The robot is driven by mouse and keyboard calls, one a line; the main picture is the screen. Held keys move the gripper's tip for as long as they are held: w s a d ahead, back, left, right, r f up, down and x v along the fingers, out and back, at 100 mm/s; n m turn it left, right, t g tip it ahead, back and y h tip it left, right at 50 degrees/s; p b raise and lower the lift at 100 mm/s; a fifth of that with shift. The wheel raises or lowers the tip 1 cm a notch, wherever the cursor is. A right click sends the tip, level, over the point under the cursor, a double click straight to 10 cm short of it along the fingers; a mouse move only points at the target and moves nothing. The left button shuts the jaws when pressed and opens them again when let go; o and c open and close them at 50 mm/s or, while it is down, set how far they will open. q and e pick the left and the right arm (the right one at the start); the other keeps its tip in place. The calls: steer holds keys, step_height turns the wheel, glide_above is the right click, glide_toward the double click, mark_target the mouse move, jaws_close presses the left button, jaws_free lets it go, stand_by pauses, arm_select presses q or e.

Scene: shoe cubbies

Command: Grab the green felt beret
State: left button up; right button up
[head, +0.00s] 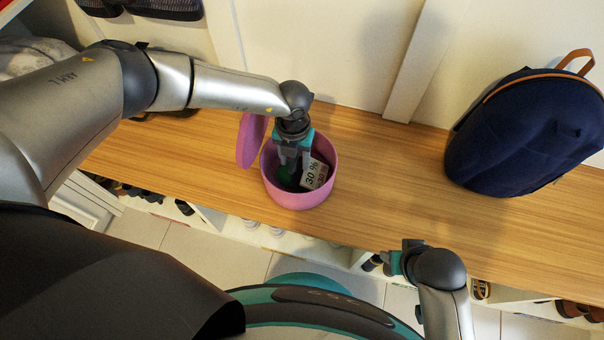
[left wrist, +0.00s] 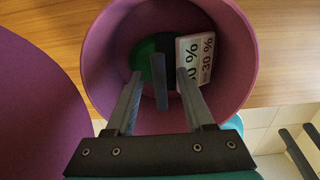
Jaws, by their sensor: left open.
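The green felt beret (head: 284,175) lies inside a round purple bin on the wooden bench; only a small patch of green shows. In the left wrist view the green beret (left wrist: 147,52) is at the bottom of the bin, partly behind a finger and a dark bar. My left gripper (head: 294,168) points down into the bin, open, its fingers over the beret. In the left wrist view the open fingers (left wrist: 159,76) have nothing clearly between them except that dark bar, which I cannot identify. My right gripper (head: 388,262) is low, by the bench's front edge; its jaw opening is unclear.
The purple bin (head: 299,199) also holds a white "30 %" card (head: 314,174), right beside the left fingers. A purple lid (head: 251,140) stands tilted at the bin's left. A navy backpack (head: 527,132) stands on the right of the bench (head: 400,190). The bench between is clear.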

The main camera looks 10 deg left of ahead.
arm_select(q)
jaws_close()
stand_by(0.5)
stand_by(1.0)
